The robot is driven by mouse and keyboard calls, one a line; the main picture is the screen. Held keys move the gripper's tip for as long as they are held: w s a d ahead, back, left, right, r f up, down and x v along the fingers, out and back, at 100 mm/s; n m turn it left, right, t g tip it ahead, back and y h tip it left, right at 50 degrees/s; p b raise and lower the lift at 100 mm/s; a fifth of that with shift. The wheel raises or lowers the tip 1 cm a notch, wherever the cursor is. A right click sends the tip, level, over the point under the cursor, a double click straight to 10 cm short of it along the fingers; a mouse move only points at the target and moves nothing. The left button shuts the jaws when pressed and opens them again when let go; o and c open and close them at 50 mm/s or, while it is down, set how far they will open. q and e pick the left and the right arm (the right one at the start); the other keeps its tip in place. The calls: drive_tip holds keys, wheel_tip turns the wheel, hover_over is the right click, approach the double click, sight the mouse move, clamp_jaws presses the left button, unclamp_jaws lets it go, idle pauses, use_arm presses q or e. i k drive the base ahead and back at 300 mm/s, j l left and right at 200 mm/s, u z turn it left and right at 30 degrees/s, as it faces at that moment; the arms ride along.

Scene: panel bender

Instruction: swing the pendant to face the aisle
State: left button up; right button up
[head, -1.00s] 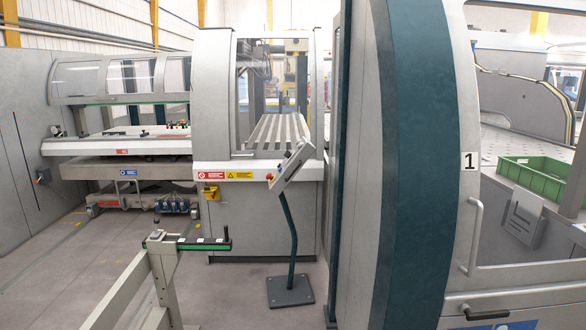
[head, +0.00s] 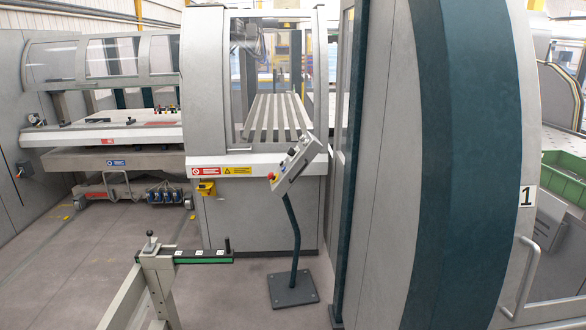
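The pendant (head: 297,165) is a tilted grey control box with a red and yellow stop button (head: 273,180) at its lower left corner. It sits on a bent dark post (head: 293,235) that rises from a square floor plate (head: 292,290). Its panel is seen at a steep angle. Neither of my grippers shows in the head view.
A grey machine with a windowed hood (head: 225,125) stands behind the pendant. A tall grey and teal cabinet (head: 440,150) closes off the right side. A rail stand (head: 160,270) stands at the front left. Floor at left is clear.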

sight(309, 146)
drive_tip(key=i+j, duration=0.1)
drive_tip(key=i, duration=0.6)
drive_tip(key=i+j, duration=0.1)
drive_tip(key=i, duration=0.6)
drive_tip(key=i+j, duration=0.1)
drive_tip(key=i, duration=0.65)
drive_tip(key=i+j, duration=0.15)
drive_tip(key=i, duration=0.55)
drive_tip(key=l+z, duration=0.05)
